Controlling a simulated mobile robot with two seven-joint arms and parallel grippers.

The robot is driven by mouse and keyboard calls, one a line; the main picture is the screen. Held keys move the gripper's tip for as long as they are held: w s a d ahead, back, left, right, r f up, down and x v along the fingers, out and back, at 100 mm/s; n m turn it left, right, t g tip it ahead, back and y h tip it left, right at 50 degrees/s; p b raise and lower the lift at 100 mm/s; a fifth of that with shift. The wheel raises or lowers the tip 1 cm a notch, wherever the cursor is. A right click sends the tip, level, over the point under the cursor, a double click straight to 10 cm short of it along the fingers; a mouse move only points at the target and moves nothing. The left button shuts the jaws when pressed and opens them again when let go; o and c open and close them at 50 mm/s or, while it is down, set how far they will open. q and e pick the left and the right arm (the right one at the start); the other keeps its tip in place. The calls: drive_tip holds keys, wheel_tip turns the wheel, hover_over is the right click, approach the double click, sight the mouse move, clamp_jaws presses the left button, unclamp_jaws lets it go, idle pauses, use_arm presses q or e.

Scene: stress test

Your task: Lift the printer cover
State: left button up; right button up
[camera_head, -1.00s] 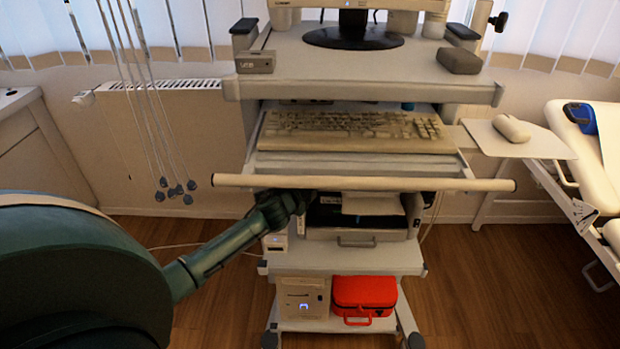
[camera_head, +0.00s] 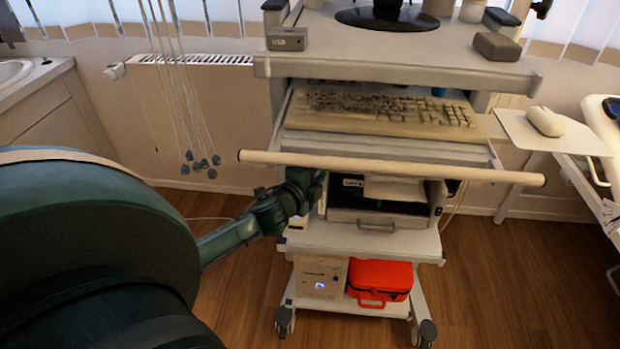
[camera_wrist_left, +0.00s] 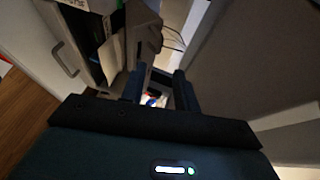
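The printer (camera_head: 375,218) stands on the cart shelf below the keyboard drawer. Its front is light grey with a handle, and a pale sheet or flap (camera_head: 393,189) lies over its dark upper part. The drawer hides much of its top, so I cannot tell how the cover sits. My left gripper (camera_head: 318,185) is at the printer's left upper side, under the drawer's front bar. In the left wrist view, my left gripper (camera_wrist_left: 160,90) has its fingers apart with nothing held between them, and the printer's front (camera_wrist_left: 65,57) lies to the left. My right gripper is not seen.
A long pale bar (camera_head: 390,168) runs along the front of the keyboard drawer, just above my left gripper. Below stand a red case (camera_head: 380,277) and a beige computer box (camera_head: 320,278). Several hanging cables (camera_head: 185,90) are at the left. The wooden floor right of the cart is clear.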

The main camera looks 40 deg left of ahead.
use_arm(q)
drive_tip(key=shift+v, duration=1.9)
